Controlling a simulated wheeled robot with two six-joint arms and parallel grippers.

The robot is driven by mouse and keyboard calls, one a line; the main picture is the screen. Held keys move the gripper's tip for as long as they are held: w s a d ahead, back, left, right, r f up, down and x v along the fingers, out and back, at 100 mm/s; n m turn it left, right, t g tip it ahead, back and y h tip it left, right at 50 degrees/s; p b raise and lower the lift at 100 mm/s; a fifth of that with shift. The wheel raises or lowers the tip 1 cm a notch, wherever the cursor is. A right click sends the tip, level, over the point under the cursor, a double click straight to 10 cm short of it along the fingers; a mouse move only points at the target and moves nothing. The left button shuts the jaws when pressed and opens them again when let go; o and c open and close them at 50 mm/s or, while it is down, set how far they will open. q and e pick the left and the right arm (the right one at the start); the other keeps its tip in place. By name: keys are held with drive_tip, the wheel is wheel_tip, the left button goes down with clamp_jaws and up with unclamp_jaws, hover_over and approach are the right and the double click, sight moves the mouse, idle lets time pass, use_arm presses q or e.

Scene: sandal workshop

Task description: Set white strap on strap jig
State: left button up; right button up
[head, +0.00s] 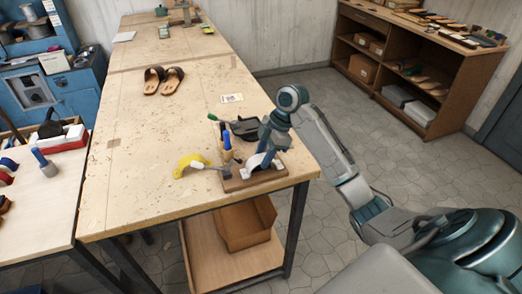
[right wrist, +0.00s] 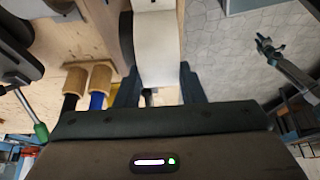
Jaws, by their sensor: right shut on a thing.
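My right gripper (head: 268,150) points down over the front right part of the workbench. It is shut on the white strap (head: 259,163). In the right wrist view the strap (right wrist: 157,48) is a broad white band between the dark fingers (right wrist: 157,92). Below it is the strap jig (head: 248,182), a brown wooden board near the bench's front edge. The gripper and strap hide part of the jig, and I cannot tell whether the strap touches it. My left gripper is not seen in the head view.
Blue-handled tools (head: 227,140) stand in holders just left of the gripper. A yellow curved thing (head: 188,164) lies left of the jig. A black thing (head: 243,127) lies behind. Brown sandals (head: 163,80) sit farther back. The bench's left front is clear.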

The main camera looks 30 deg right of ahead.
drive_tip(key=w, duration=0.1)
drive_tip(key=w+f+p, duration=0.1)
drive_tip(key=shift+w+d+p, duration=0.2)
drive_tip(key=shift+w+p, duration=0.1)
drive_tip(key=shift+f, duration=0.25)
drive_tip(key=shift+s, duration=0.1)
drive_tip(key=shift+f, duration=0.15)
drive_tip(key=o, duration=1)
